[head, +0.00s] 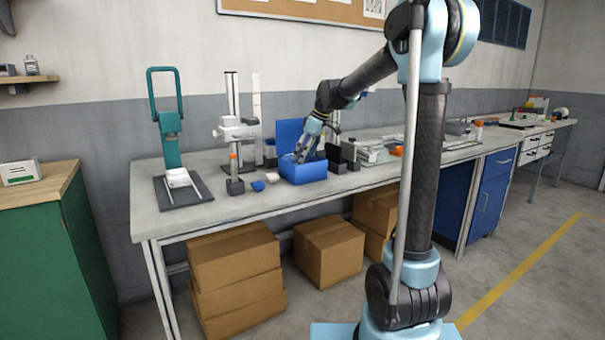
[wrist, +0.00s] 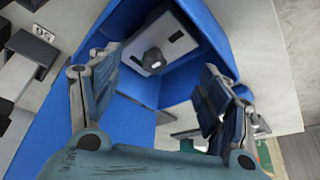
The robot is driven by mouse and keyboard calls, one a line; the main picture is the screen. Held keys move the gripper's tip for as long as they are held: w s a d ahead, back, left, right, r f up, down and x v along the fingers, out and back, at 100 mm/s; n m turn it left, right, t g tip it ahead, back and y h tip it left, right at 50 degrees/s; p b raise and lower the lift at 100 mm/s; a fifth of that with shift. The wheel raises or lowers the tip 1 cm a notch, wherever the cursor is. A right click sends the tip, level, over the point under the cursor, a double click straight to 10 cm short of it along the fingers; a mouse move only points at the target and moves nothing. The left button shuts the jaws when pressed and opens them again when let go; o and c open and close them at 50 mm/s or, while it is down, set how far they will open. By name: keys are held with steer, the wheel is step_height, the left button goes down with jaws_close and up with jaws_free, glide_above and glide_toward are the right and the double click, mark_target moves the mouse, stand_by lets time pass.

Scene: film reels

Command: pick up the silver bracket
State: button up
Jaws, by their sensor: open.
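A silver bracket (wrist: 175,38) with holes lies inside the blue bin (wrist: 212,32) in the wrist view. A dark rounded part (wrist: 153,61) shows at its lower edge; I cannot tell whether it belongs to the bracket. My gripper (wrist: 160,66) is open, with one finger on each side of the view and the bracket beyond the gap between them. The fingers appear apart from the bracket. In the head view my gripper (head: 303,156) reaches down into the blue bin (head: 304,176) on the workbench. The bracket is hidden there by the bin wall and gripper.
Dark blocks (head: 348,152) stand close to the right of the bin. A small blue item (head: 257,186) and an orange-capped holder (head: 235,182) stand to its left. A teal press (head: 170,140) stands further left. The bench front (head: 290,200) is mostly clear.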

steer(key=shift+x, duration=1.8)
steer(key=shift+d, duration=0.1)
steer(key=c, duration=1)
steer(key=shift+c, duration=0.3)
